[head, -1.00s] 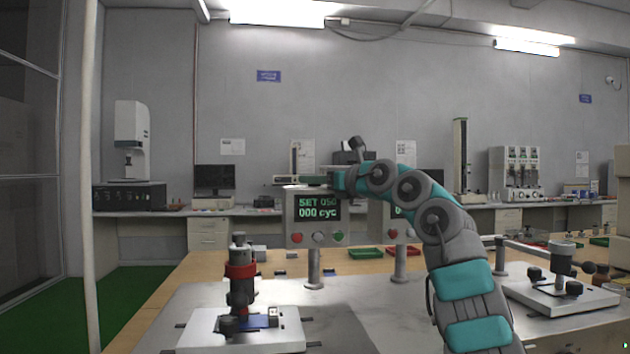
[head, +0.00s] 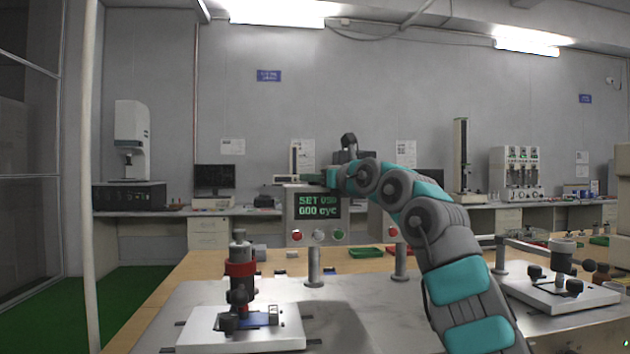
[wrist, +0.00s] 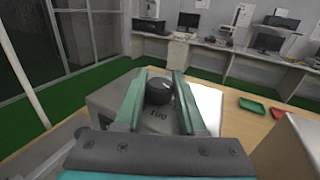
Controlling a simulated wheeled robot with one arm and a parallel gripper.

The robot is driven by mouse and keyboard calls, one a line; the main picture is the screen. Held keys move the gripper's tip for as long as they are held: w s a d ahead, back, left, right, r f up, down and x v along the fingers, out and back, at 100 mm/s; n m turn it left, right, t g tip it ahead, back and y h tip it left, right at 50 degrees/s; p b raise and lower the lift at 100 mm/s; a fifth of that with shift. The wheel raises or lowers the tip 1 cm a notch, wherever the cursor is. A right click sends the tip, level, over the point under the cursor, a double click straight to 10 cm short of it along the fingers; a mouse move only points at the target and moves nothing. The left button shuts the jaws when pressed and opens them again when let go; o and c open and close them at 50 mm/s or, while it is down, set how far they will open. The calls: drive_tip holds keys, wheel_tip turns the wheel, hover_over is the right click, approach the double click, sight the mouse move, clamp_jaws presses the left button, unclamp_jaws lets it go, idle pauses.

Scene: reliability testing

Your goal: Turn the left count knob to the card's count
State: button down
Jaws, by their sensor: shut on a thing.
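The left control box (head: 294,222) stands on a post. Its green display (head: 317,206) seems to read "SET 050" above "000 cyc". The black round knob (wrist: 158,93) sits on the box top (wrist: 200,103), with a "100" mark on the near side. My gripper (wrist: 158,77) has its two green fingers on either side of the knob, shut on it. In the head view my gripper (head: 308,181) is at the box's top edge, and the knob is hidden there. I cannot make out a count card.
A second control box (head: 383,226) stands to the right, partly behind my arm. A white test fixture (head: 270,338) with a red-collared column (head: 240,270) is front left; another fixture (head: 565,295) is at right.

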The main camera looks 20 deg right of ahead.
drive_tip(key=shift+m+h+b, duration=0.55)
drive_tip(key=shift+m+h, duration=0.65)
drive_tip(key=shift+h, duration=0.65)
drive_tip(key=shift+m+h+b, duration=0.55)
drive_tip(key=shift+m+h, duration=0.65)
drive_tip(key=shift+h, duration=0.65)
drive_tip(key=shift+m+g+h, duration=0.6)
drive_tip(key=shift+m+h, duration=0.2)
drive_tip(key=shift+h, duration=0.4)
drive_tip(key=shift+m+g+h+p, duration=0.4)
drive_tip(key=shift+m+g+h, duration=0.4)
drive_tip(key=shift+h, duration=0.5)
drive_tip(key=c, duration=0.5)
unclamp_jaws()
drive_tip(key=shift+a, duration=0.1)
